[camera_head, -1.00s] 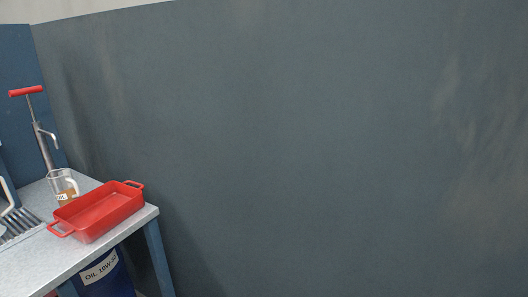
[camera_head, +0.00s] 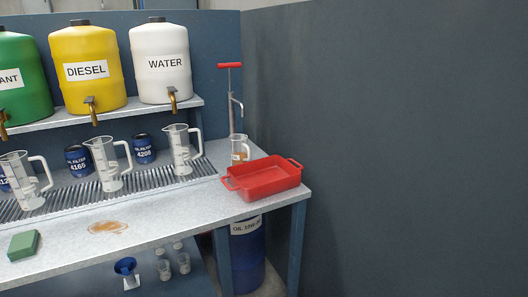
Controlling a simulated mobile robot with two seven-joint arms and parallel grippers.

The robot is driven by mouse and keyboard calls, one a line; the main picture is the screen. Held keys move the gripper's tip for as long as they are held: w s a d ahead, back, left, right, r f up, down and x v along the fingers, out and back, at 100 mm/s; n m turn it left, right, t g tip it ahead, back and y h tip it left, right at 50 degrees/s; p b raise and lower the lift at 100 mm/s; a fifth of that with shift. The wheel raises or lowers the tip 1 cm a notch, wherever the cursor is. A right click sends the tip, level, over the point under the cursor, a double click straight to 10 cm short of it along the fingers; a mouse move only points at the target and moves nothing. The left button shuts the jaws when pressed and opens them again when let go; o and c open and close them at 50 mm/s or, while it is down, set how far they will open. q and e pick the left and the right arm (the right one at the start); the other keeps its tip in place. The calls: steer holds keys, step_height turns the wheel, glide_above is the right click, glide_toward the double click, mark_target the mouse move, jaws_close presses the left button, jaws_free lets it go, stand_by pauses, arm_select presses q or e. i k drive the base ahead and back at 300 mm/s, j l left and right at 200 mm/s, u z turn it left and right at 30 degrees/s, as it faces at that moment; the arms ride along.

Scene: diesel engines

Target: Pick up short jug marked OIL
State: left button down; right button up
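The short jug (camera_head: 240,149) is clear, with some amber liquid in it. It stands at the back right of the bench, beneath the spout of the hand pump (camera_head: 232,107) and behind the red tray. The tray hides its lower part, and its label is too small to read now. Neither of my grippers is in view.
A red tray (camera_head: 268,180) sits at the bench's right end, in front of the short jug. Several taller clear jugs (camera_head: 181,150) stand on the grating to the left. A green sponge (camera_head: 23,245) and a brown spill (camera_head: 108,227) lie in front. A dark wall bounds the right.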

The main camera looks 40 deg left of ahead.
mark_target(240, 151)
steer(key=u, duration=1.3)
steer(key=i+l, duration=0.1)
steer(key=i, duration=0.35)
